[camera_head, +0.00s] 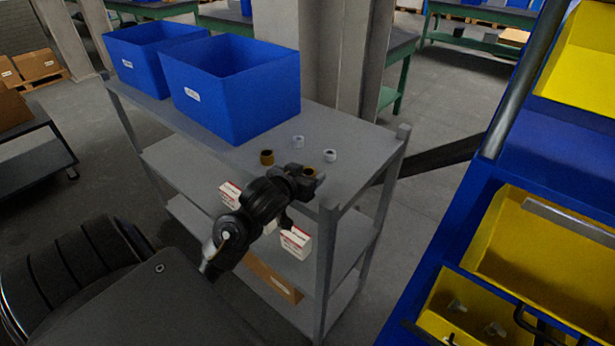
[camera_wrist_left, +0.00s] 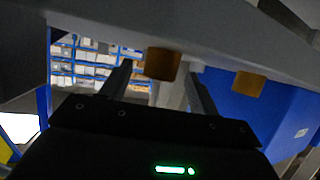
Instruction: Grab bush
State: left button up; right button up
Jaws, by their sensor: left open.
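My left gripper (camera_head: 298,181) is over the front right of the grey shelf's top, at a brass-coloured bush (camera_head: 309,171). In the left wrist view, my gripper (camera_wrist_left: 158,78) is open. Its two dark fingers stand apart, with the brass bush (camera_wrist_left: 162,63) showing between them near the tips. I cannot tell whether either finger touches it. A second brass bush (camera_head: 267,157) stands on the shelf top to the left. It also shows in the left wrist view (camera_wrist_left: 249,85), outside the fingers. My right gripper is not in view.
Two white ring-like parts, one (camera_head: 299,141) and another (camera_head: 330,155), stand behind the bushes. Two blue bins (camera_head: 232,95) fill the back left of the shelf top (camera_head: 350,135). Small boxes (camera_head: 296,242) sit on lower shelves. A blue rack with yellow bins (camera_head: 490,235) stands right.

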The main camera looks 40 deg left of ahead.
pick_arm(q)
jog(key=shift+x, duration=1.05)
jog(key=shift+s, duration=0.1)
jog(key=shift+d, duration=0.1)
jog(key=c, duration=1)
jog(key=shift+c, duration=0.5)
jog(key=shift+r, duration=0.15)
